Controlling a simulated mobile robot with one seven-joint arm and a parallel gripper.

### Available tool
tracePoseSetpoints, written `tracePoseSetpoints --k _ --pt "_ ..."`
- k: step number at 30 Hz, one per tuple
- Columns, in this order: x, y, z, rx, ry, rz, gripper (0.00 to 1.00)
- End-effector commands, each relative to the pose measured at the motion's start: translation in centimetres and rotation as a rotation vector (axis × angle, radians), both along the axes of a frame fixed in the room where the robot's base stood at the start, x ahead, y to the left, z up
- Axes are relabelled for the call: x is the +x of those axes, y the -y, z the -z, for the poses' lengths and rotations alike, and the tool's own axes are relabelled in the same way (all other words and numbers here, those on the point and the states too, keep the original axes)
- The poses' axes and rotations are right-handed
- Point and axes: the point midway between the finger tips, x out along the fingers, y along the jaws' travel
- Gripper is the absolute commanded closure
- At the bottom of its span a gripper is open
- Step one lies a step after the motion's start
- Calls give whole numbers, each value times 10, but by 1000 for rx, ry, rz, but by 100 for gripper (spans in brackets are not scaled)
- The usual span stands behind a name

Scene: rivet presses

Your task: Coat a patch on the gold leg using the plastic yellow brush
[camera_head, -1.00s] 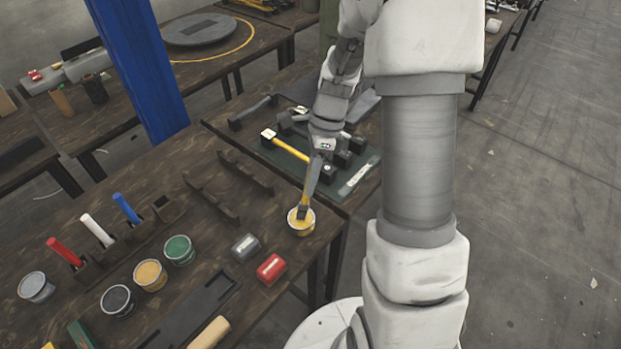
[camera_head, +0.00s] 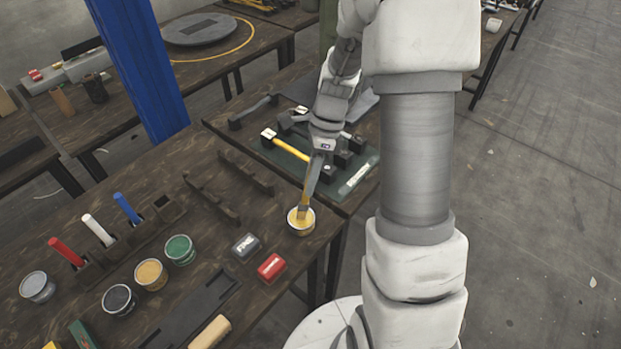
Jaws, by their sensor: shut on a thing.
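My gripper (camera_head: 317,166) is shut on the yellow brush (camera_head: 308,194), which points down. The brush's lower end is at the opening of a pot of yellow paint (camera_head: 293,226) near the right edge of the front table. Its bristles are too small to tell apart from the paint, so I cannot tell how deep they are. The gold leg (camera_head: 292,150) appears to be the yellow bar lying across dark supports on the green mat, behind and left of my gripper. Part of that area is hidden by my arm.
Red (camera_head: 66,251), white (camera_head: 97,229) and blue (camera_head: 126,208) handles stand in a dark holder (camera_head: 167,209) with an empty slot. Several paint pots stand in front. A grey block (camera_head: 246,248) and a red block (camera_head: 271,268) lie near the yellow pot. A blue post (camera_head: 143,70) rises behind.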

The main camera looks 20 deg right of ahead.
Motion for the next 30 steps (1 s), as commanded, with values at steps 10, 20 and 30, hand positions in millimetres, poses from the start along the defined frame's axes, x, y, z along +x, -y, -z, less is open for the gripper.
tracePoseSetpoints --k 10,20,30 --pt "-1 0 2 0 -3 -1 100" --pt "-1 0 -18 0 -2 -1 100" --pt "0 0 -46 0 -1 0 100"
